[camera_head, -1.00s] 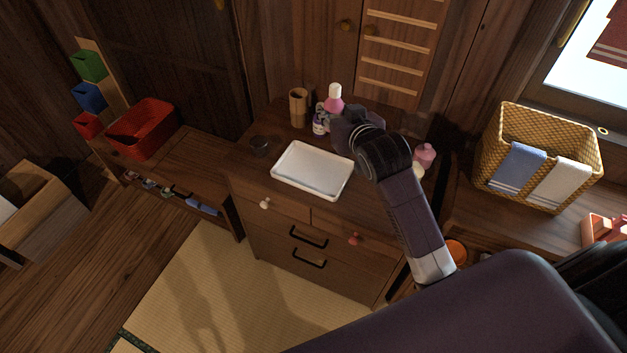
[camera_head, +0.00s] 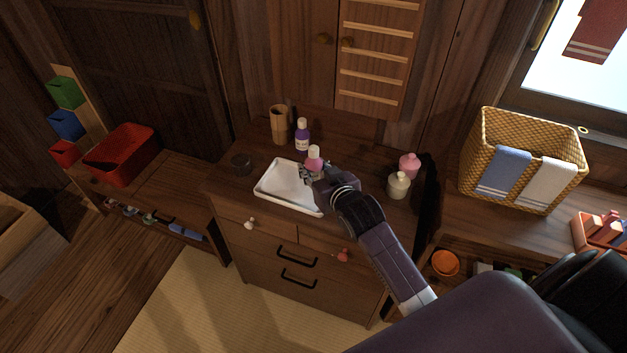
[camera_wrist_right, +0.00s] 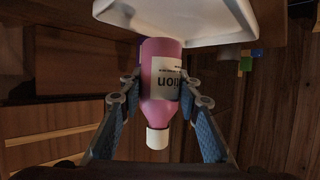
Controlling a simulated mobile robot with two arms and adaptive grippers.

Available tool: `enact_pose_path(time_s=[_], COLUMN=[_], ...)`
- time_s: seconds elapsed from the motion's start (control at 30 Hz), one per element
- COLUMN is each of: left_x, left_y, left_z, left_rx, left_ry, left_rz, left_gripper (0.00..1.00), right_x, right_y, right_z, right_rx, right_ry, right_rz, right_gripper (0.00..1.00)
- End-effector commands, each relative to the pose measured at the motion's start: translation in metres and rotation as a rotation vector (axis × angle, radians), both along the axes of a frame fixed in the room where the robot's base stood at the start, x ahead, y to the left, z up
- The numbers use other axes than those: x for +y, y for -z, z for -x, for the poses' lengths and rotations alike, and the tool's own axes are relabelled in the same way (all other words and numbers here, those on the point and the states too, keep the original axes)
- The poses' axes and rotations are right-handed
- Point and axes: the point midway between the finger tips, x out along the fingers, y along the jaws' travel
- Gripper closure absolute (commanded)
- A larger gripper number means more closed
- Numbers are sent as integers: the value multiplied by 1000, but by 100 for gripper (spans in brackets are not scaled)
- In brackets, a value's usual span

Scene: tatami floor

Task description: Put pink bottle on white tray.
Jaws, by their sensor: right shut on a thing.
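The pink bottle (camera_head: 314,161) has a white cap and a white label. My right gripper (camera_head: 320,177) is shut on it over the right part of the white tray (camera_head: 272,197). In the right wrist view the pink bottle (camera_wrist_right: 160,85) sits between the two fingers of the gripper (camera_wrist_right: 163,100), with its base toward the white tray (camera_wrist_right: 185,22). I cannot tell whether the base touches the tray. The tray lies on the dresser top and looks empty otherwise. My left gripper is not in view.
A pink jar (camera_head: 409,166) and a cream bottle (camera_head: 398,186) stand at the right. A wicker basket (camera_head: 520,145) is farther right.

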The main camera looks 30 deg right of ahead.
Motion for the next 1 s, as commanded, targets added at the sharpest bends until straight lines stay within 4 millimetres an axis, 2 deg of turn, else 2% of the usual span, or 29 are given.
enact_pose_path(time_s=[0.3,0.73,0.77,0.9,1.0], left_x=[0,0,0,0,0], left_y=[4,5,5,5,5], left_z=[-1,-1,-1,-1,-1], left_rx=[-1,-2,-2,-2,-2], left_ry=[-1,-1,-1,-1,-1], left_rz=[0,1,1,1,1], left_gripper=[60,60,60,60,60], right_x=[0,0,0,0,0], right_y=[41,47,48,47,47], right_z=[0,0,0,0,0], right_rx=[1,-1,0,1,1], right_ry=[0,0,0,0,0], right_rz=[0,0,0,1,1], right_gripper=[98,98,67,52,52])
